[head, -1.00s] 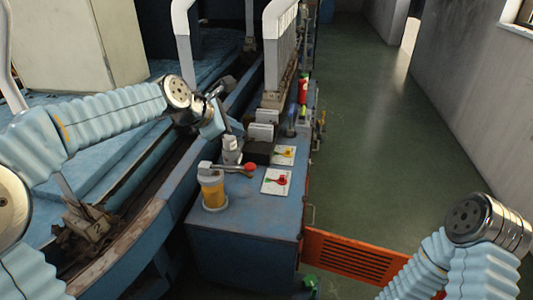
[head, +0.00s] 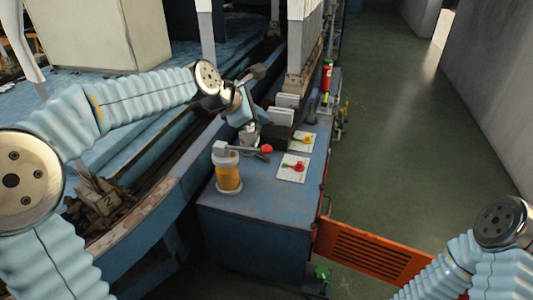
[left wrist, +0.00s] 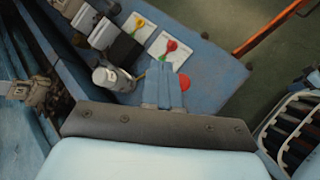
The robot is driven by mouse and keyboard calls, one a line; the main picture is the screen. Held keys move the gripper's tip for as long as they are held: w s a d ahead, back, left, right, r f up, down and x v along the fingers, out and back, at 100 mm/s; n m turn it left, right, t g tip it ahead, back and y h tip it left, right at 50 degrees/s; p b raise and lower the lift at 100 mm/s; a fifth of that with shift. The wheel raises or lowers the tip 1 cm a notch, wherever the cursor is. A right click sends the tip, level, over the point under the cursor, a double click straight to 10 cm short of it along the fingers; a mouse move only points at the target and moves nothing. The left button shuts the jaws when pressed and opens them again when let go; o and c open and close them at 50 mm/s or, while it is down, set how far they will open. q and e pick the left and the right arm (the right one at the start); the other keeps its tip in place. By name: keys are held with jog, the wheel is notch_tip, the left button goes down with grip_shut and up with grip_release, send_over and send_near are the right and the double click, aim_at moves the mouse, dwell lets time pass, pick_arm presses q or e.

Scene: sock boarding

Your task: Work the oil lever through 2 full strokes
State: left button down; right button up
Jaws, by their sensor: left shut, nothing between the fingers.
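The oil lever (head: 248,149) is a grey bar with a red knob on top of an amber oil reservoir (head: 228,178). It looks about level and points right over the blue bench. My left gripper (head: 252,128) is shut and empty, just behind and above the lever in the head view. In the left wrist view, the closed fingertips (left wrist: 163,70) show beside the red knob (left wrist: 184,82); I cannot tell whether they touch it. Most of the lever and the reservoir are hidden there. Only my right forearm shows at lower right; its gripper is out of view.
The blue bench (head: 260,205) carries two white cards (head: 293,168) with red, green and yellow pointers. A pale cylindrical fitting (left wrist: 110,78) stands near the fingers. An orange grille (head: 365,254) juts out right. Green floor is open beyond it.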

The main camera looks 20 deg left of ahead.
pick_arm(q)
jog(key=b, duration=0.2)
send_over(264, 150)
jog(key=f, duration=0.4)
jog(key=shift+w+a+f, duration=0.1)
jog(key=shift+w+a, duration=0.05)
jog(key=shift+a, duration=0.2)
jog(key=shift+d+f+b, duration=0.1)
jog(key=shift+f+b, duration=0.3)
jog(key=shift+f, duration=0.05)
jog(key=shift+f, duration=0.15)
dwell(0.9)
jog(key=shift+f, duration=0.3)
jog(key=shift+d+f+b, duration=0.2)
jog(key=shift+f+b, duration=0.5)
jog(key=shift+f, duration=0.45)
jog(key=shift+d+f+b, duration=0.15)
jog(key=shift+f+b, duration=0.5)
jog(key=shift+f, duration=0.45)
dwell(1.8)
jog(key=shift+r, duration=0.1)
dwell(0.5)
